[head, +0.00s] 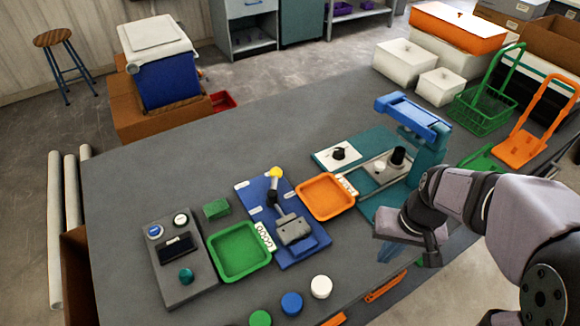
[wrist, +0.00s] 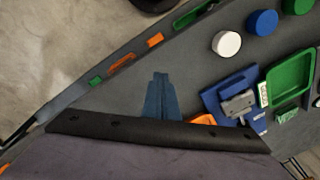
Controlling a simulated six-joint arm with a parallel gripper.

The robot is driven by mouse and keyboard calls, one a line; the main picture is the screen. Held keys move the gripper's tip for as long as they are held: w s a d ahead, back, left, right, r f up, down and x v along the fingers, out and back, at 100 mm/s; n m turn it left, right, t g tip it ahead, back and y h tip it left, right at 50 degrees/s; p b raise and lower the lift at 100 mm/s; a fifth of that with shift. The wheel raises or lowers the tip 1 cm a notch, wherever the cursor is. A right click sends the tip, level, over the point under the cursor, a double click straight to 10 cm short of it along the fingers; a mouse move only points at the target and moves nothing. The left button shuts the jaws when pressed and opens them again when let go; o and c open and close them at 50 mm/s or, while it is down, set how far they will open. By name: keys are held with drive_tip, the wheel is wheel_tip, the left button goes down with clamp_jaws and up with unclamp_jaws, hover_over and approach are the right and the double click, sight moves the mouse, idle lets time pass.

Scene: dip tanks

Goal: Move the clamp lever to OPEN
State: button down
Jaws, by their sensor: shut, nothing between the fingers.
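The clamp sits on a blue base plate (head: 307,247) with small white labels, in the middle of the table in the head view. Its grey clamp block (head: 295,230) is at the near end. The label text is too small to read. In the wrist view the blue plate (wrist: 212,98) and grey block (wrist: 238,104) show at right; the knob cannot be made out. My gripper (head: 388,252) is shut and empty, to the right of the clamp and apart from it. Its blue fingers (wrist: 160,92) show together in the wrist view.
An orange tray (head: 325,196) and a green tray (head: 239,250) flank the clamp. A teal press-like fixture (head: 427,150) stands behind my gripper. A grey control panel (head: 182,270) is at left. White (head: 321,287), blue (head: 292,304) and green (head: 260,318) round pieces lie in front.

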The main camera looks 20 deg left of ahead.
sight(274, 184)
drive_tip(key=w+a+r+n+y, duration=0.2)
drive_tip(key=w+a+r, duration=0.1)
drive_tip(key=w+a, duration=0.6)
drive_tip(key=w+a+r+n+t+y+p, duration=0.1)
drive_tip(key=w+a+r+n+y, duration=0.1)
drive_tip(key=w+a, duration=0.7)
drive_tip(key=w+r+y, duration=0.1)
drive_tip(key=w+r, duration=0.1)
drive_tip(key=w, duration=0.1)
drive_tip(key=shift+r+t, duration=0.2)
drive_tip(key=shift+t, duration=0.1)
drive_tip(key=shift+f, duration=0.1)
drive_tip(key=p+x, duration=0.3)
drive_tip(key=x, duration=0.6)
drive_tip(key=shift+a+p, duration=0.25)
drive_tip(key=shift+p, duration=0.05)
drive_tip(key=a, duration=0.1)
drive_tip(key=a+p, duration=0.1)
drive_tip(key=s, duration=0.1)
drive_tip(key=shift+a+f+p, duration=0.4)
drive_tip(key=shift+s+a+f, duration=0.2)
drive_tip(key=shift+a+f, duration=0.05)
drive_tip(key=shift+a, duration=0.3)
drive_tip(key=shift+a+f+n, duration=0.1)
drive_tip(key=shift+n, duration=0.2)
